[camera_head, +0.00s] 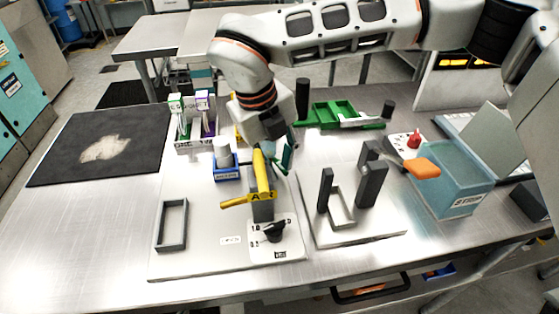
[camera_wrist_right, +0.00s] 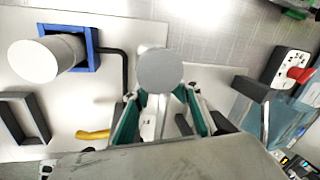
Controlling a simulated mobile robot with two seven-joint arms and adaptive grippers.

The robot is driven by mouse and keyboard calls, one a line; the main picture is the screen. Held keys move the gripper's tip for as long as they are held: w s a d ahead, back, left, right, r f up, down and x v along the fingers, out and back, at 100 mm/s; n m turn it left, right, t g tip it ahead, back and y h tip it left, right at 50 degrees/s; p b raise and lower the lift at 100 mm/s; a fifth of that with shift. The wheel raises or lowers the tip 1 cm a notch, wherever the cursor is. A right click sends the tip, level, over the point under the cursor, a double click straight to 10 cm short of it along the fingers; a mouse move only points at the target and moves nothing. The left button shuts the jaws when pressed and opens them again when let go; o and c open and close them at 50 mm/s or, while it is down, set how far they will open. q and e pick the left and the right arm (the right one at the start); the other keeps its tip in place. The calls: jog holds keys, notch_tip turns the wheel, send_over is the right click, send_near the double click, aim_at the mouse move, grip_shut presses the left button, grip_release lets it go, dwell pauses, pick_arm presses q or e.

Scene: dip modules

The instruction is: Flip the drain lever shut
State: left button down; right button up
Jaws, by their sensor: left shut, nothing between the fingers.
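A yellow lever (camera_head: 262,172) stands up from a grey block on the front plate, with a yellow crossbar tagged "A" to its left. One yellow end shows in the right wrist view (camera_wrist_right: 92,134). No label shows whether this is the drain lever. An orange paddle (camera_head: 424,167) hangs over the blue STRIP tank (camera_head: 462,182). My right gripper (camera_head: 285,152) is beside and above the yellow lever; contact is unclear. Its teal fingers (camera_wrist_right: 163,105) are apart, with a grey disc (camera_wrist_right: 163,70) showing at the tips. My left gripper is not in view.
A blue holder (camera_head: 226,174) with a white cylinder is left of the gripper. A black knob (camera_head: 274,231) sits in front. Dark uprights (camera_head: 325,190) stand to the right, and a green tray (camera_head: 335,112) is behind. The table's left front is clear.

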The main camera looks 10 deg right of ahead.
jog(key=shift+r, duration=0.1)
jog(key=shift+w+r, duration=0.1)
jog(key=shift+r, duration=0.2)
jog(key=v, duration=1.1)
jog(key=shift+a, duration=0.2)
jog(key=shift+r, duration=0.15)
